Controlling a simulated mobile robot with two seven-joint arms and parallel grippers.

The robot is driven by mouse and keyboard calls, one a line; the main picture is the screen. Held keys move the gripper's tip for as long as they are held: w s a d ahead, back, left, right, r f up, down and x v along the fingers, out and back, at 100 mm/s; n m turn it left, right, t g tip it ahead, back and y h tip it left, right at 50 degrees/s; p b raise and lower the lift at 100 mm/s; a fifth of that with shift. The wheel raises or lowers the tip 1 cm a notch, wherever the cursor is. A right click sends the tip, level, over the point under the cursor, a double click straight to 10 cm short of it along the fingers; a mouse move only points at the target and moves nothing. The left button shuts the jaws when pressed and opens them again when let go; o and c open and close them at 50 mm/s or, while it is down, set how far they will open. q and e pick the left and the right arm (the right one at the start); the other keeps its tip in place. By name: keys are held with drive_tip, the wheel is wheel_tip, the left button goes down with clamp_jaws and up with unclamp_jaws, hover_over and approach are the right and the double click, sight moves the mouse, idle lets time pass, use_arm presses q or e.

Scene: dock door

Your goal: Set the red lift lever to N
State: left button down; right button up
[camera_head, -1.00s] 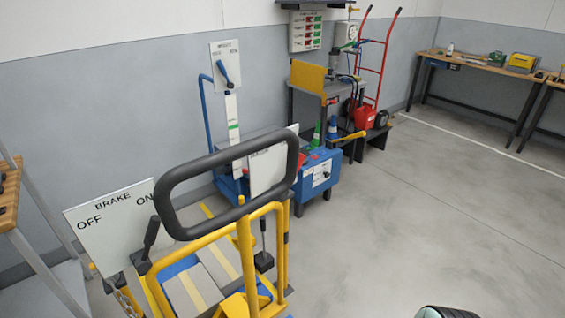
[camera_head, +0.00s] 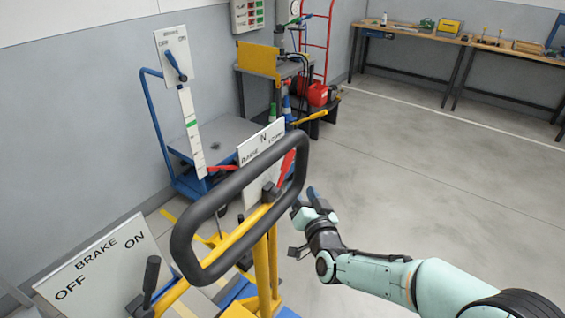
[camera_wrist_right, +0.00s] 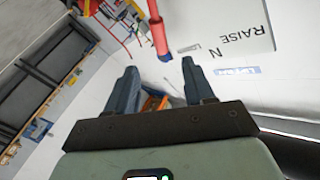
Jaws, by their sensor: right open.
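The red lift lever (camera_head: 287,163) shows through the black loop handle in the head view, at the right side of a white plate (camera_head: 250,151) marked RAISE, N and LOWER. It leans to the right, on the LOWER side, and the loop hides part of it. In the right wrist view the red lever (camera_wrist_right: 158,32) comes down from the top, its end just beyond and between my blue fingertips. My right gripper (camera_head: 310,199) is open and empty, to the right of the lever; its spread fingers show in the wrist view (camera_wrist_right: 160,72). My left gripper is out of view.
The black loop handle (camera_head: 186,235) on yellow posts stands close to my right gripper. A BRAKE plate (camera_head: 105,265) with a black lever (camera_head: 150,280) is at lower left. A blue cart (camera_head: 155,125) stands behind. The floor to the right is clear.

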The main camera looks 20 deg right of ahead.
sight(289, 163)
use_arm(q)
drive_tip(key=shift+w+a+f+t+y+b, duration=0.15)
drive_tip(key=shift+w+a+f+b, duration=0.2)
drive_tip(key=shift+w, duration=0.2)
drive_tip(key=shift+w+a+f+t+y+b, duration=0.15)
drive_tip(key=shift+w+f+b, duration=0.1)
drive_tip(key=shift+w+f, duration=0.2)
use_arm(e)
drive_tip(key=w, duration=0.4)
drive_tip(key=w+d, duration=0.1)
drive_tip(key=w, duration=0.3)
drive_tip(key=w+d, duration=0.1)
drive_tip(key=w, duration=0.3)
drive_tip(key=shift+w+f, duration=0.1)
drive_tip(key=shift+w, duration=0.1)
clamp_jaws()
